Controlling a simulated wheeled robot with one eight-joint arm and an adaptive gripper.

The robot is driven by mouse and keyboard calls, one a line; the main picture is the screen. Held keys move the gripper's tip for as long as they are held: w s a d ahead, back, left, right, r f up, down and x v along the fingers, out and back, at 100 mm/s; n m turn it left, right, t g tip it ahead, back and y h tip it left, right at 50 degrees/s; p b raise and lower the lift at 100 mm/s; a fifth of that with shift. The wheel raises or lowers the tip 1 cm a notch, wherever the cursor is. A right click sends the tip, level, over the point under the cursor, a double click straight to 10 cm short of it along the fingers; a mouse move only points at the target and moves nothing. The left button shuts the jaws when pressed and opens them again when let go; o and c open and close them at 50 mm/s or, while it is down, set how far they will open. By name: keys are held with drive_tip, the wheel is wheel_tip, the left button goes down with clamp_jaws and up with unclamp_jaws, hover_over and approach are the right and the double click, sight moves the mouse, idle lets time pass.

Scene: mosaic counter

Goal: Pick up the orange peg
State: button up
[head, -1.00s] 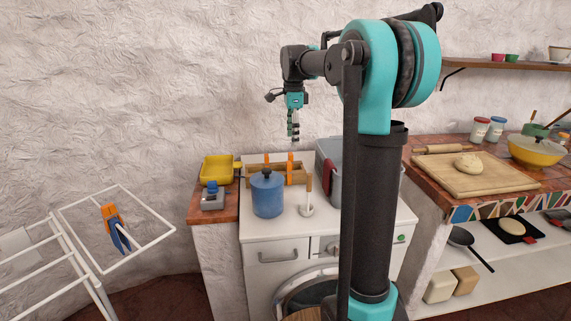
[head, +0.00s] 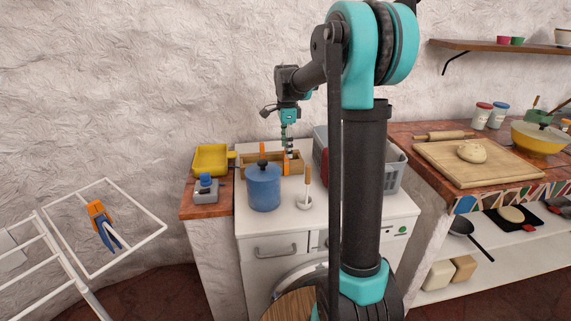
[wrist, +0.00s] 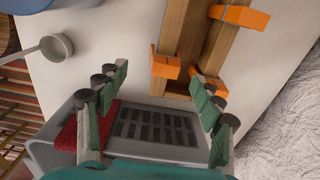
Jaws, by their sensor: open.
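My gripper (head: 288,146) is open and points down over the wooden box (head: 247,168) on the white counter. In the wrist view its two green fingers (wrist: 162,74) stand apart with nothing between them in their grasp. An orange peg (wrist: 163,66) sits on the near end of the box's wooden rim, in the gap between the fingertips as seen from the wrist; how far below, I cannot tell. A second orange peg (wrist: 240,16) sits on the far wooden rim.
A grey crate (wrist: 60,140) with a red cloth lies close beside the box. A yellow tray (head: 210,159) and a grey-blue item (head: 205,189) stand left.

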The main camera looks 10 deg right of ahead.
sight(286, 160)
drive_tip(key=shift+w+a+f, duration=0.1)
drive_tip(key=shift+w+f, duration=0.1)
drive_tip(key=shift+f, duration=1.4)
drive_tip(key=shift+w+a+f, duration=0.1)
drive_tip(key=shift+w+f, duration=0.05)
drive_tip(key=shift+f, duration=1.4)
drive_tip(key=shift+c, duration=0.6)
drive_tip(key=c, duration=0.9)
